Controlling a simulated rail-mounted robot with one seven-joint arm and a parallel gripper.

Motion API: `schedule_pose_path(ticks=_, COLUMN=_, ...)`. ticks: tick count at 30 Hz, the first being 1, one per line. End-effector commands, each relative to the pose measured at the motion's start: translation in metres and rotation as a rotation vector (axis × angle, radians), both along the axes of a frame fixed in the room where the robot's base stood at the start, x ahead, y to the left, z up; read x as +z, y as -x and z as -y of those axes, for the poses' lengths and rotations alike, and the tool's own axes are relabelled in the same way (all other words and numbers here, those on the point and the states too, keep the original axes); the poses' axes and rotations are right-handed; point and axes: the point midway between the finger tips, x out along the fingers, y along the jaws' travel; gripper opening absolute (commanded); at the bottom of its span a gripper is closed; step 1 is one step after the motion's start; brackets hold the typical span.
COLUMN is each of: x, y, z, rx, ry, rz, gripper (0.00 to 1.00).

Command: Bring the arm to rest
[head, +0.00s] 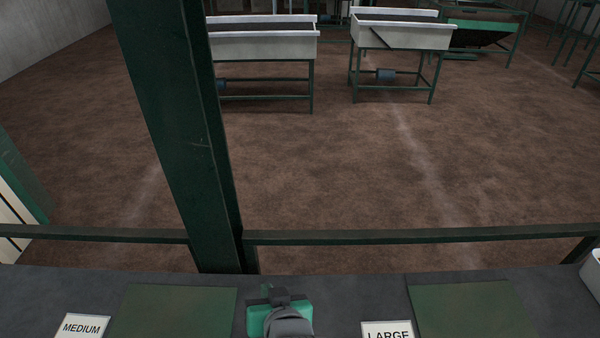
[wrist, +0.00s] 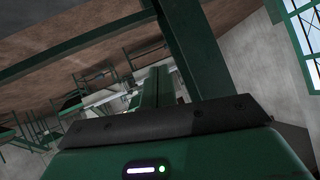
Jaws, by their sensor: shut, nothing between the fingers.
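My gripper (wrist: 158,72) shows in the wrist view beyond its green housing and dark plate, with its narrow fingers together and nothing held. The wrist view is tilted. In the head view the end of my arm (head: 279,312), green and dark grey, is at the bottom centre above the dark table (head: 340,290). It is between the MEDIUM label (head: 82,327) and the LARGE label (head: 387,330). Its fingers cannot be made out there.
A thick green post (head: 180,130) rises left of centre, and a green rail (head: 400,237) crosses behind the table. Green mats (head: 180,311) (head: 470,310) lie bare on either side. A white container (head: 592,270) is at the right edge. White troughs (head: 262,42) (head: 402,32) stand far back.

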Motion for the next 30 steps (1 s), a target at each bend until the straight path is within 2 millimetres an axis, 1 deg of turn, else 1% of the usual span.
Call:
schedule_pose_path(ticks=1, x=0.047, y=-0.008, z=0.005, rx=-0.027, ry=0.011, rz=0.103, gripper=0.0)
schedule_pose_path(ticks=2, x=0.074, y=-0.012, z=0.009, rx=-0.045, ry=0.017, rz=0.166, gripper=0.0)
schedule_pose_path(ticks=3, x=0.111, y=-0.014, z=0.014, rx=-0.069, ry=0.024, rz=0.252, gripper=0.0)
schedule_pose_path(ticks=4, x=0.138, y=-0.013, z=0.018, rx=-0.088, ry=0.029, rz=0.315, gripper=0.0)
schedule_pose_path(ticks=5, x=0.166, y=-0.012, z=0.021, rx=-0.107, ry=0.032, rz=0.379, gripper=0.0)
schedule_pose_path(ticks=6, x=0.202, y=-0.008, z=0.026, rx=-0.131, ry=0.035, rz=0.463, gripper=0.0)
schedule_pose_path(ticks=7, x=0.229, y=-0.003, z=0.029, rx=-0.15, ry=0.039, rz=0.527, gripper=0.0)
schedule_pose_path(ticks=8, x=0.255, y=0.004, z=0.033, rx=-0.168, ry=0.039, rz=0.591, gripper=0.0)
schedule_pose_path(ticks=9, x=0.291, y=0.014, z=0.037, rx=-0.192, ry=0.041, rz=0.678, gripper=0.0)
schedule_pose_path(ticks=11, x=0.339, y=0.034, z=0.044, rx=-0.227, ry=0.04, rz=0.801, gripper=0.0)
schedule_pose_path(ticks=12, x=0.367, y=0.049, z=0.047, rx=-0.248, ry=0.038, rz=0.878, gripper=0.0)
schedule_pose_path(ticks=15, x=0.423, y=0.085, z=0.055, rx=-0.295, ry=0.032, rz=1.038, gripper=0.0)
schedule_pose_path(ticks=18, x=0.456, y=0.113, z=0.06, rx=-0.325, ry=0.026, rz=1.144, gripper=0.0)
schedule_pose_path(ticks=21, x=0.471, y=0.127, z=0.063, rx=-0.34, ry=0.023, rz=1.197, gripper=0.0)
schedule_pose_path(ticks=24, x=0.474, y=0.131, z=0.064, rx=-0.343, ry=0.022, rz=1.208, gripper=0.0)
schedule_pose_path(ticks=30, x=0.473, y=0.13, z=0.063, rx=-0.343, ry=0.023, rz=1.204, gripper=0.0)
